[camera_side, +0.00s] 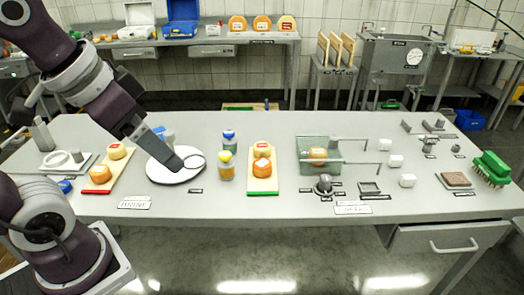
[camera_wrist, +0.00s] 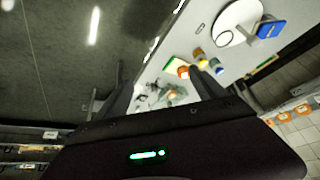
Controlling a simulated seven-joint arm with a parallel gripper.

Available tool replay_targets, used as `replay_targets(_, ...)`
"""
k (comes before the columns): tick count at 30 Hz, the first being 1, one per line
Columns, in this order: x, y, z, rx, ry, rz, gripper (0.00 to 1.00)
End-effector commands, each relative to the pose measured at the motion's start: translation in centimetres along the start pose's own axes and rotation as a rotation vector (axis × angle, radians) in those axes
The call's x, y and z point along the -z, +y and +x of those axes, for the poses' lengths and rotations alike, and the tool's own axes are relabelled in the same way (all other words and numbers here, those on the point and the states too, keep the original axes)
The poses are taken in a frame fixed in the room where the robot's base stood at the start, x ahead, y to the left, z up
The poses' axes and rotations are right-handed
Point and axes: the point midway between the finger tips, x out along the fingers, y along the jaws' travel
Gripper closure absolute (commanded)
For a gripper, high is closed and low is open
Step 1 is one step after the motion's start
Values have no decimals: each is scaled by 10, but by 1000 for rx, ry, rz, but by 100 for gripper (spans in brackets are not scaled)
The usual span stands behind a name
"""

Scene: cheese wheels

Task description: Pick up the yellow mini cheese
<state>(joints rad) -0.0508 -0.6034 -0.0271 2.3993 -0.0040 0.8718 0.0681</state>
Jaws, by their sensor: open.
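Two small pale yellow cheeses are in the side view. One (camera_side: 117,151) is on the left board (camera_side: 124,164) with a red end, behind an orange cheese (camera_side: 100,174). The other (camera_side: 262,149) is on the middle board (camera_side: 263,187) with a green end, behind another orange cheese (camera_side: 262,169). My gripper (camera_side: 178,163) is over the white plate (camera_side: 160,176), between the two boards and apart from both. In the wrist view my gripper (camera_wrist: 161,80) is open and empty. An orange cheese (camera_wrist: 183,71) shows between its fingers; the yellow ones are hard to make out there.
Two jars (camera_side: 226,172) (camera_side: 229,138) stand between the plate and the middle board. A green glass bin (camera_side: 333,146) with an orange cheese (camera_side: 318,155) stands right of it. White cubes (camera_side: 407,180) and a green brush (camera_side: 492,168) lie farther right. The front table strip is mostly clear.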

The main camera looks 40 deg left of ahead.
Motion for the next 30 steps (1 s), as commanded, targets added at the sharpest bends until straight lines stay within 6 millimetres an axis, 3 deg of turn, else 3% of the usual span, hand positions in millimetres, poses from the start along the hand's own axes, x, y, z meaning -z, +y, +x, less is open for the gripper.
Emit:
replay_targets(3,75,-17,31,18,-52,78,20)
replay_targets(5,113,-29,58,12,-74,125,20)
replay_targets(8,168,-56,118,-19,-100,189,20)
replay_targets(9,186,-70,147,-36,-106,206,20)
replay_targets(12,215,-106,223,-86,-108,236,20)
replay_targets(15,225,-139,288,-125,-94,244,20)
replay_targets(18,224,-160,330,-148,-81,241,20)
replay_targets(23,222,-169,357,-158,-72,240,20)
replay_targets(30,214,-155,395,-160,-75,241,20)
